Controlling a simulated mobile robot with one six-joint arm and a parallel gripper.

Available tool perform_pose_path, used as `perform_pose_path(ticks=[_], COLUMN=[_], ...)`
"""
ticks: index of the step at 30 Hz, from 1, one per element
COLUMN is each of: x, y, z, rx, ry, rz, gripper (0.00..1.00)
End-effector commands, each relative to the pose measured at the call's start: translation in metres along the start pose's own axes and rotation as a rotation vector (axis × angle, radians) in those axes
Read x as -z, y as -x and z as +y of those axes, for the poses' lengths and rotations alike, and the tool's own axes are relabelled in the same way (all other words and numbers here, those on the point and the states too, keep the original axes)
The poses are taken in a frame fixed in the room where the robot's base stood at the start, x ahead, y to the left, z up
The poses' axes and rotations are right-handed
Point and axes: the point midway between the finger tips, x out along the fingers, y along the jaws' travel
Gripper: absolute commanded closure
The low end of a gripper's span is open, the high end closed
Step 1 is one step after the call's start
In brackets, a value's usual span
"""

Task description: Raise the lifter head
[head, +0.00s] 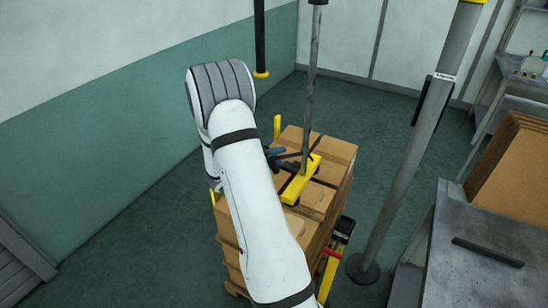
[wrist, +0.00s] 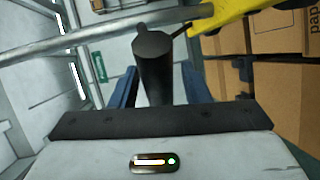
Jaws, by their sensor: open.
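The lifter head (head: 301,182) is a yellow bar lying over the cartons, below a long grey lift tube (head: 310,95). Its yellow body also shows at the top right of the wrist view (wrist: 222,16). A black cylindrical handle (wrist: 154,68) joins it by a thin dark rod. My gripper (head: 279,156) is beside the lifter head, partly hidden by my arm. In the wrist view my gripper (wrist: 157,84) has its blue fingers apart, one on each side of the handle. I cannot tell whether they touch it.
Stacked cartons (head: 334,151) stand under the lifter head. A grey post (head: 415,140) rises right of the stack. A grey metal table (head: 480,250) and flat cardboard (head: 515,170) are at the right. Green floor is free on the left.

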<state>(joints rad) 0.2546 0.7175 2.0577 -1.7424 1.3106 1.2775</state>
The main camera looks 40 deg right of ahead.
Motion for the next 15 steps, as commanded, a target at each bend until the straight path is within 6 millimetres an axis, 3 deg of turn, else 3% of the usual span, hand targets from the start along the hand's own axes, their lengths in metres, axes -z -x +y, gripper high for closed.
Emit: perform_pose_path(ticks=[5,15], x=[0.0000,-0.0002], y=[-0.0001,-0.0001], z=[-0.0002,-0.0001], rx=[0.000,0.000], ry=[0.000,0.000], rz=[0.000,-0.001], gripper=[0.58,0.86])
